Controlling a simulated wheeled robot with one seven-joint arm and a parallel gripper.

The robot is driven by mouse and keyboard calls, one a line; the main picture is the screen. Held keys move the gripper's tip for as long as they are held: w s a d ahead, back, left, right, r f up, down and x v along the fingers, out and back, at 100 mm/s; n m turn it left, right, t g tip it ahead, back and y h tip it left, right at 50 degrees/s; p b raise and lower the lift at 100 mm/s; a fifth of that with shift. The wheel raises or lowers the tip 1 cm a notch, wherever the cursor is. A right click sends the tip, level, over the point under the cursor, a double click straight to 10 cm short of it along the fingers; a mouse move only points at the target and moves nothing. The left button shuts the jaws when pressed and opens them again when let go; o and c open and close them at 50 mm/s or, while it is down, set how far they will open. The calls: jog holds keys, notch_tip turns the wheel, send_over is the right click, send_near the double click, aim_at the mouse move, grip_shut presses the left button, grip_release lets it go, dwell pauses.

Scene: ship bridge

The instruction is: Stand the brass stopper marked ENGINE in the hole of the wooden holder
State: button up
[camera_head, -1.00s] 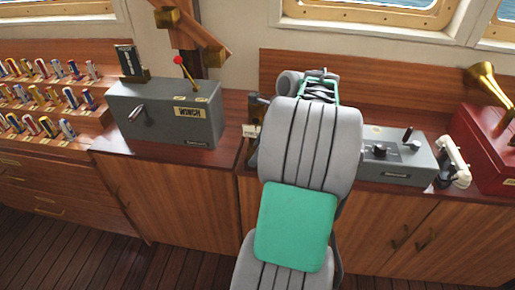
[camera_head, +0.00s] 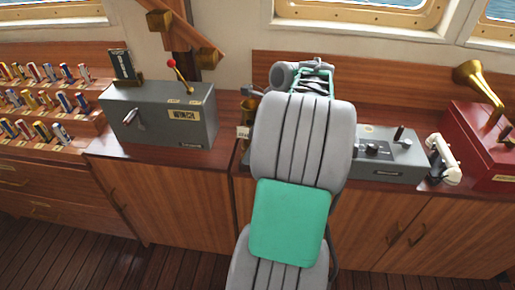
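My arm rises through the middle of the picture and hides much of the counter behind it. Part of my gripper (camera_head: 254,91) seems to show as a small grey piece left of the wrist; its fingertips cannot be made out. Just below it is a small brass-coloured object (camera_head: 249,104), partly behind my arm; I cannot tell if it is the ENGINE stopper or if the gripper touches it. A small white label (camera_head: 243,133) sits below it, too small to read surely. The wooden holder and its hole cannot be made out.
A grey WINCH box (camera_head: 160,118) with a red-knobbed lever stands to the left. Racks of coloured tubes (camera_head: 45,100) are at far left. A grey control box (camera_head: 390,155), a white handset (camera_head: 443,160) and a red box with a brass horn (camera_head: 485,145) stand to the right.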

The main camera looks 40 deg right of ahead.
jog(key=s+a+r+p, duration=0.4)
jog(key=s+a+r, duration=0.4)
jog(key=s+r, duration=0.2)
jog(key=shift+s, duration=0.8)
